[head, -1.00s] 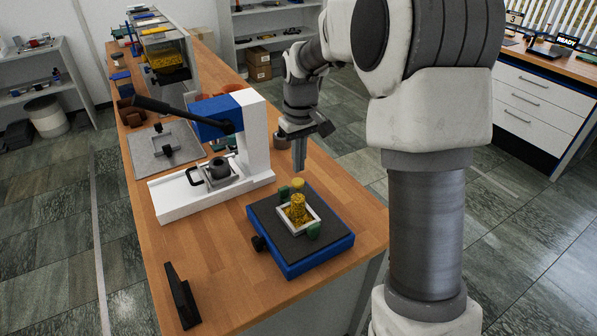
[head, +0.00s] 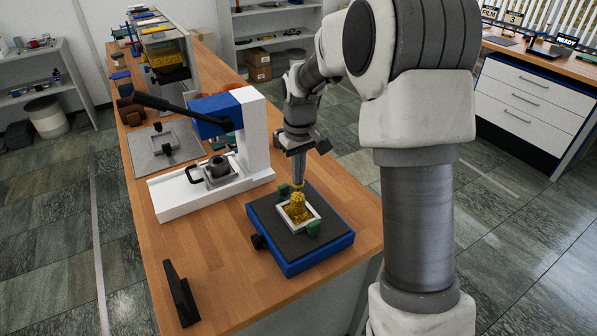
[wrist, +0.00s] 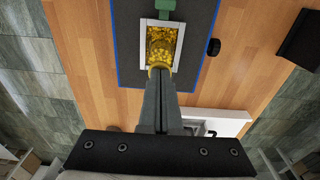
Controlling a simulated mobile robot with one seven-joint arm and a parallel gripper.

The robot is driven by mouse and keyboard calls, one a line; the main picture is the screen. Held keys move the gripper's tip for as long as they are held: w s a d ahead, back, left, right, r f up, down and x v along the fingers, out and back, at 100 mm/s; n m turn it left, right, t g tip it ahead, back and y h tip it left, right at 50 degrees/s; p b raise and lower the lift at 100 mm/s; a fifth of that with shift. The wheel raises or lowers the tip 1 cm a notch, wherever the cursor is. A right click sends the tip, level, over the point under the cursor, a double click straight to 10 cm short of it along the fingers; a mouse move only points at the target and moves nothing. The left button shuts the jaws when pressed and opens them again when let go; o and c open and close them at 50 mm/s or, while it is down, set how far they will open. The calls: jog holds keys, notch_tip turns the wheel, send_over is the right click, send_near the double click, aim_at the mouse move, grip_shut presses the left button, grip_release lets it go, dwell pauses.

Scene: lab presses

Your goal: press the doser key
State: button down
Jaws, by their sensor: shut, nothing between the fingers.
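A blue-edged platform (head: 335,247) with a dark top stands at the near end of the bench. On it a white square tray (head: 302,229) holds a heap of yellow grains (head: 297,211).
Green blocks (head: 314,229) flank the tray. A black knob (head: 259,242) is on the platform's left side. A white and blue lever press (head: 258,140) stands just behind left. A black upright plate (head: 180,295) is at the front left, with bare wood between.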

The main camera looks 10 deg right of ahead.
jog(key=shift+s+f, duration=0.25)
jog(key=shift+f, duration=0.4)
jog(key=shift+r, duration=0.1)
notch_tip(320, 180, up, 15)
jog(key=p, duration=0.3)
jog(key=shift+f, duration=0.2)
jog(key=s+r+m+t, duration=0.1)
jog(key=s+r, duration=0.2)
jog(key=s, duration=0.4)
jog(key=s+r+m+t, duration=0.1)
jog(key=s+r, duration=0.3)
jog(key=s, duration=0.3)
jog(key=s+f+m+t, duration=0.1)
jog(key=s+f+t, duration=0.1)
jog(key=s, duration=1)
jog(key=shift+s+d+f+m+t, duration=0.3)
jog(key=shift+s+f+t, duration=0.1)
jog(key=shift+t, duration=0.1)
